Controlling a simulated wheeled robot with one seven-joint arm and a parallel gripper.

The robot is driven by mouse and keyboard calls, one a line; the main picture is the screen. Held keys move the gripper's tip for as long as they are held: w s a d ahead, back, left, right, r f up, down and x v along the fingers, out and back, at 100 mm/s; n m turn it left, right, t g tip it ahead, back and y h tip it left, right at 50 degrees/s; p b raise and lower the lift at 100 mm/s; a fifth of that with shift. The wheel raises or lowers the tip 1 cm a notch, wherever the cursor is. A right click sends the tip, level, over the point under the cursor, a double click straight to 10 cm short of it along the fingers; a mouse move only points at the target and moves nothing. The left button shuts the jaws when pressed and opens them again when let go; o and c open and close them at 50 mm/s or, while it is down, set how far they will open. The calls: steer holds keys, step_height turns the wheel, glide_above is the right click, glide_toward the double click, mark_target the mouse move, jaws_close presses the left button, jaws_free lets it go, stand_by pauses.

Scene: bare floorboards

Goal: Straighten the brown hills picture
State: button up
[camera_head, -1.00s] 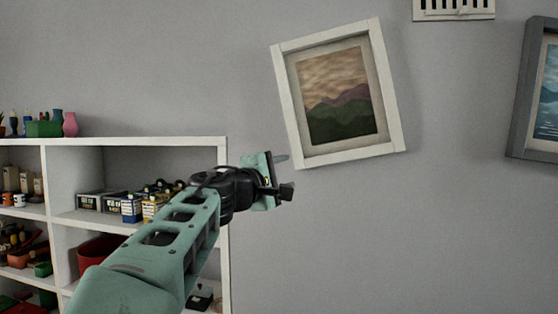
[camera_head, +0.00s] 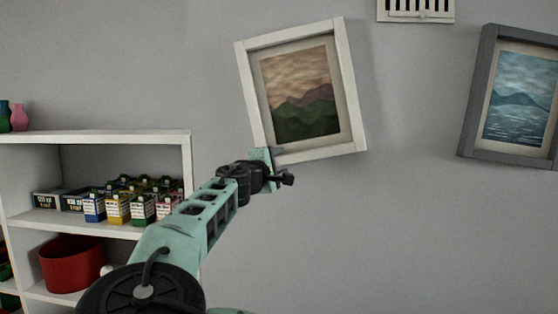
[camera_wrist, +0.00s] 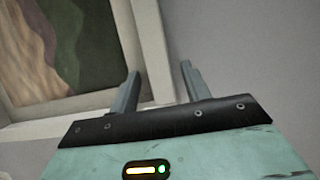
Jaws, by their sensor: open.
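The brown hills picture (camera_head: 302,95), with a white frame, hangs tilted counter-clockwise on the wall, its top edge rising to the right. My gripper (camera_head: 278,157) is at its lower left corner and hides part of it. In the wrist view, the picture (camera_wrist: 90,30) fills the upper left. There my open gripper (camera_wrist: 160,80) has one finger over the frame's lower rail and the other beyond its outer edge, against the wall. I cannot tell whether the fingers touch the frame.
A blue lake picture in a grey frame (camera_head: 471,110) hangs to the right, also tilted. A white vent (camera_head: 415,16) is above. A white shelf (camera_head: 100,137) with cartons and a red pot (camera_head: 72,264) stands at left. The wall below the pictures is bare.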

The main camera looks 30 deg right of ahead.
steer(key=c, duration=1)
steer(key=a, duration=0.1)
steer(key=w+a+r+m, duration=0.1)
steer(key=w+a+m+b, duration=0.1)
steer(key=shift+r+g+y, duration=0.25)
steer(key=shift+g+y, duration=0.05)
steer(key=shift+g, duration=0.1)
steer(key=o, duration=1)
